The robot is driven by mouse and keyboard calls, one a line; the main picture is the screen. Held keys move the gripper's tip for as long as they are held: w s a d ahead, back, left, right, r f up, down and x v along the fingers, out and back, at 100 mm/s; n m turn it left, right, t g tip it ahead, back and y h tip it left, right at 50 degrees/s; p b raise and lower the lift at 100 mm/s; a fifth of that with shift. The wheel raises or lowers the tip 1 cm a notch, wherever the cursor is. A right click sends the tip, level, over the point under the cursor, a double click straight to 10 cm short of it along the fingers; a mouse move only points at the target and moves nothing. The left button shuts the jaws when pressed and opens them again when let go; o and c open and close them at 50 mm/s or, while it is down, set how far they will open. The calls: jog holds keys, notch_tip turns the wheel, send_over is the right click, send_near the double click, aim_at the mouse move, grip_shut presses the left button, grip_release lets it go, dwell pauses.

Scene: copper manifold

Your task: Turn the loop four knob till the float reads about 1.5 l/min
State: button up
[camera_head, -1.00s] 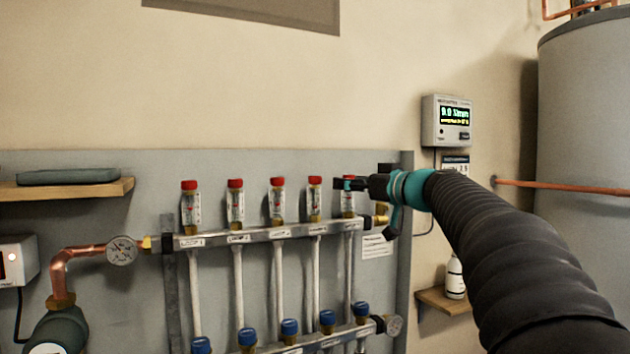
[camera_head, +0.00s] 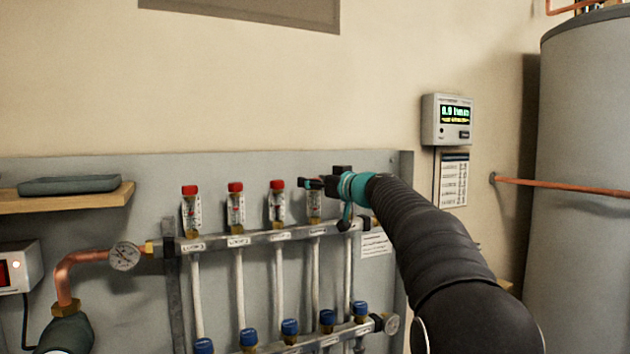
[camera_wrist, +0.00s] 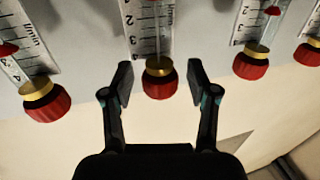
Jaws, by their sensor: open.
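The loop four flow gauge (camera_head: 315,208) is fourth from the left on the upper manifold bar, its red cap hidden behind my gripper (camera_head: 309,184). In the wrist view, which looks upside down, a red knob (camera_wrist: 160,80) with a brass collar sits between the open fingers of my gripper (camera_wrist: 162,88). I see gaps on both sides, so the fingers look apart from it. The scale above it (camera_wrist: 150,28) is marked in l/min; I cannot make out its float. The wall display (camera_head: 455,116) has green digits too blurred to read surely.
Neighbouring red knobs stand close on both sides in the wrist view, one at left (camera_wrist: 46,101) and one at right (camera_wrist: 251,64). Blue caps (camera_head: 290,327) line the lower bar. A pressure gauge (camera_head: 125,256) and a shelf (camera_head: 70,195) are at left, a grey tank (camera_head: 585,180) at right.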

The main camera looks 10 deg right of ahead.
grip_shut()
jog(key=shift+f, duration=0.1)
jog(key=shift+w+d+n+g+y+b, duration=0.1)
jog(key=shift+n+g+y+b, duration=0.45)
jog(key=shift+y+b, duration=0.25)
jog(key=shift+r+n+g+y+p, duration=0.2)
jog(key=shift+n+g+y+p, duration=0.1)
jog(key=shift+n+g+y, duration=1.05)
jog(key=shift+y, duration=0.15)
